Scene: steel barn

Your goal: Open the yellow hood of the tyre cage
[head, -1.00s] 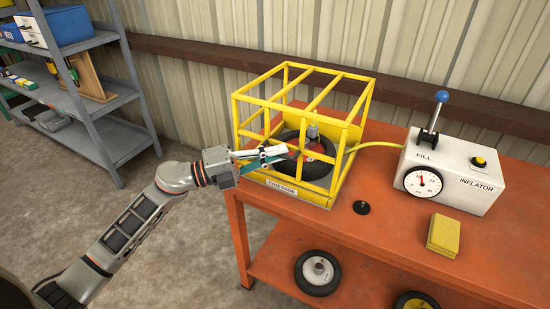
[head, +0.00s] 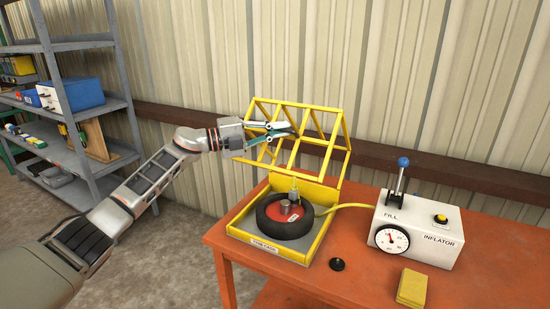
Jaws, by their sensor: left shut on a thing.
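The yellow barred hood (head: 333,145) of the tyre cage is tilted up and back, clear of the tyre. The cage's base (head: 262,245) is a yellow-edged tray on the orange bench. A black tyre with a red hub (head: 267,217) lies flat in the tray, uncovered. My left gripper (head: 285,132) is up at the hood's raised bars, shut on the hood. The exact contact between fingers and bar is hard to make out. My right gripper is not in view.
A white inflator box (head: 415,228) with a blue-knobbed lever and gauge stands right of the cage, and a yellow hose (head: 343,207) runs between them. A black cap (head: 337,264) and yellow block (head: 411,288) lie in front. Grey shelves (head: 85,115) stand at left.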

